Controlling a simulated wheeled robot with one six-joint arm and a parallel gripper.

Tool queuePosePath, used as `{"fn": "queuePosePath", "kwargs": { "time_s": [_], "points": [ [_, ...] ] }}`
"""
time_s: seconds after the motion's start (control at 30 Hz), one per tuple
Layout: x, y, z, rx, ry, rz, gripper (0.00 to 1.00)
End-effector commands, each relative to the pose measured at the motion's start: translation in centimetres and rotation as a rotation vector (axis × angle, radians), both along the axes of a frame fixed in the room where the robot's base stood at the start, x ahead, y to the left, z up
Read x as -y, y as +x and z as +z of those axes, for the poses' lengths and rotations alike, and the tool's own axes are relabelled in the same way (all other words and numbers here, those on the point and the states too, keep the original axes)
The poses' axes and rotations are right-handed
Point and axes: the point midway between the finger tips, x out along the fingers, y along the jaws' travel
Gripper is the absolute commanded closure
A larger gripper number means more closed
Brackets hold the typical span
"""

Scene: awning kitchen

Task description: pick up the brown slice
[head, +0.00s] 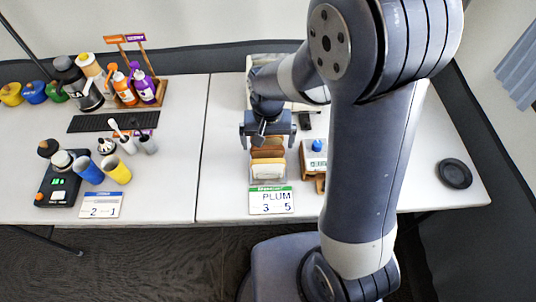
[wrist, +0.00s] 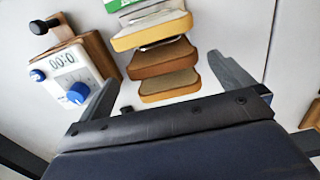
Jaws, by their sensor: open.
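A row of bread slices stands in a rack on the table below my gripper. The brown slice (head: 267,153) is in the middle of the row, and it also shows in the wrist view (wrist: 162,58). A cream slice (head: 266,170) with a yellow crust (wrist: 150,33) is on one side of it, and a tan-crusted slice (wrist: 170,86) is on the other. My gripper (head: 268,139) is open and empty over the end of the row. In the wrist view its fingers (wrist: 161,72) are on either side of the slices.
A white timer box (wrist: 70,70) with a blue knob stands close beside the slices, also seen in the head view (head: 316,155). Cups, bottles and a coffee maker (head: 78,84) crowd the left table. A black disc (head: 454,173) lies far right.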

Motion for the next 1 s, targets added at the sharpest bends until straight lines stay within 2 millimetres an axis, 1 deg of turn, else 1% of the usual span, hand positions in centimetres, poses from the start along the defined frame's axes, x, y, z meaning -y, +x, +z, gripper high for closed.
{"fn": "queuePosePath", "kwargs": {
  "time_s": [0.17,0.43,0.57,0.77,0.83,1.0],
  "points": [
    [0.0,0.0,-1.3,-0.002,-0.001,0.0,0.0],
    [-0.1,0.2,-4.7,-0.002,-0.001,0.0,0.0],
    [-0.1,0.2,-5.3,0.001,0.0,0.0,0.0],
    [-0.1,0.2,-5.4,0.002,0.001,0.0,0.0],
    [-0.1,0.2,-5.4,0.002,0.001,0.0,0.03],
    [-0.1,0.3,-5.4,0.002,0.001,0.0,0.17]
  ]
}}
